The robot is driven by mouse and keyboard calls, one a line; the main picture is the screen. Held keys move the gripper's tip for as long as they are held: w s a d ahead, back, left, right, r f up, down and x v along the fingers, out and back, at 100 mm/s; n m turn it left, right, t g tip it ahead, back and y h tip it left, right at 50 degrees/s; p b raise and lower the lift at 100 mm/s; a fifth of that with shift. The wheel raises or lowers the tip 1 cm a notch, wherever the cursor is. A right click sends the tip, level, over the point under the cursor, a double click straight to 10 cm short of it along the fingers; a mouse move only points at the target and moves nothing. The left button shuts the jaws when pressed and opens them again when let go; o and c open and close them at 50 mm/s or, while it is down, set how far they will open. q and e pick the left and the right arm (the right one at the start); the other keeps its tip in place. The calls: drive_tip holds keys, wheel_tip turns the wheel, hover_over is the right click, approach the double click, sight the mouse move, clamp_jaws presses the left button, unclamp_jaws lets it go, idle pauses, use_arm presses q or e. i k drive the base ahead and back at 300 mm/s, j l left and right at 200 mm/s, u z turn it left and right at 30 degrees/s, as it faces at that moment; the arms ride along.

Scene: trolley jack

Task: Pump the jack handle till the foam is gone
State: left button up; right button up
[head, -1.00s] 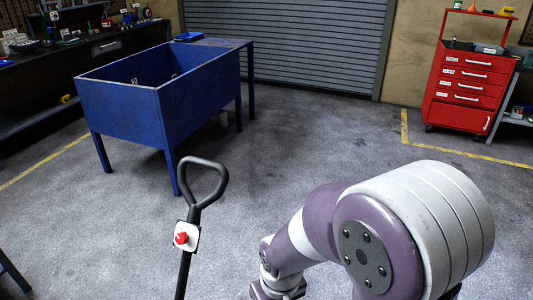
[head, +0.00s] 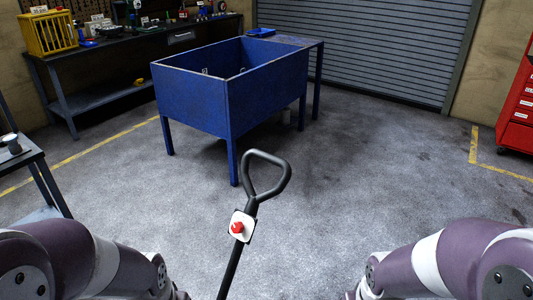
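The jack handle (head: 233,262) is a black bar that rises from the bottom edge, leaning slightly right, with a looped grip (head: 267,176) at its top. A white plate with a red knob (head: 237,228) sits on the bar below the loop. The jack's body is out of view below, and no foam can be made out. My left arm comes in at the bottom left and my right arm at the bottom right, both apart from the handle. Both grippers are below the picture's edge, so their fingers are hidden.
A blue open-topped tub on legs (head: 195,104) stands behind the handle. A dark workbench (head: 95,95) with a yellow crate (head: 50,34) lines the back left. A small table (head: 30,160) is at left, a red tool cabinet (head: 520,112) at right. Floor around the handle is clear.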

sight(249, 219)
drive_tip(key=u, duration=1.8)
drive_tip(key=k+l, duration=0.25)
drive_tip(key=k, duration=0.25)
drive_tip(key=k+l+u, duration=0.1)
drive_tip(key=k+l, duration=0.15)
drive_tip(key=k, duration=0.3)
drive_tip(key=k+l, duration=0.2)
drive_tip(key=k, duration=0.3)
